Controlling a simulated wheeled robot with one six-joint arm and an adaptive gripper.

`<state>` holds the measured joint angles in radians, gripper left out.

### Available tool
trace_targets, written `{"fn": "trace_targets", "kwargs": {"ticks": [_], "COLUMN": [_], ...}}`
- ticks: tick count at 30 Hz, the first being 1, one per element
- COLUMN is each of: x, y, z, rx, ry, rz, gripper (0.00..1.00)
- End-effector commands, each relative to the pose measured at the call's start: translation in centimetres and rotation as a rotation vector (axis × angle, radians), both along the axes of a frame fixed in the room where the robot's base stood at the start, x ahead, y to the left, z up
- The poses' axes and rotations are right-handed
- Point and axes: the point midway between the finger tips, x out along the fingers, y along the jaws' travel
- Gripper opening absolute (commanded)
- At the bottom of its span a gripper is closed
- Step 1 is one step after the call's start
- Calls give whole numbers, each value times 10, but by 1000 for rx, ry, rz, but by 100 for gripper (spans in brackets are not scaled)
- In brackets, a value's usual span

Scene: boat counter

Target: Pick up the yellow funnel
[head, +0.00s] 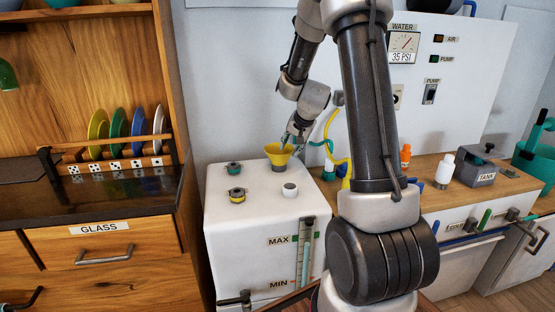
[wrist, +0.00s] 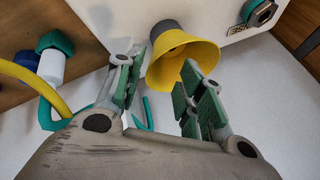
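The yellow funnel (head: 278,153) stands upright, wide mouth up, in a grey fitting on top of the white tank box (head: 225,215). In the wrist view the funnel (wrist: 183,58) shows its yellow cone and grey collar (wrist: 165,30). My gripper (head: 293,138) is beside the funnel's rim, at its upper right in the head view. In the wrist view my gripper (wrist: 163,62) is open, its green-padded fingers apart. The funnel lies just ahead of the fingertips, and its rim overlaps the right finger. I cannot tell whether they touch.
Green-topped cap (head: 234,168), yellow-ringed cap (head: 237,194) and white-rimmed cap (head: 289,189) sit on the box near the funnel. A yellow hose (head: 331,128) hangs behind. An orange bottle (head: 405,155) and white bottle (head: 445,171) stand on the wooden counter at right.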

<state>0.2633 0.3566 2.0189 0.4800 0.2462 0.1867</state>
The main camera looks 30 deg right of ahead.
Motion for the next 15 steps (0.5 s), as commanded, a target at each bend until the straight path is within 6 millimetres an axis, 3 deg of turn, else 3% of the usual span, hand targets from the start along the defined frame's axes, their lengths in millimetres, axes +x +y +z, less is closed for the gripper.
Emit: {"fn": "trace_targets", "kwargs": {"ticks": [15], "x": [35], "y": [-1], "z": [-58], "rx": [0], "ry": [2], "rz": [1], "gripper": [38]}}
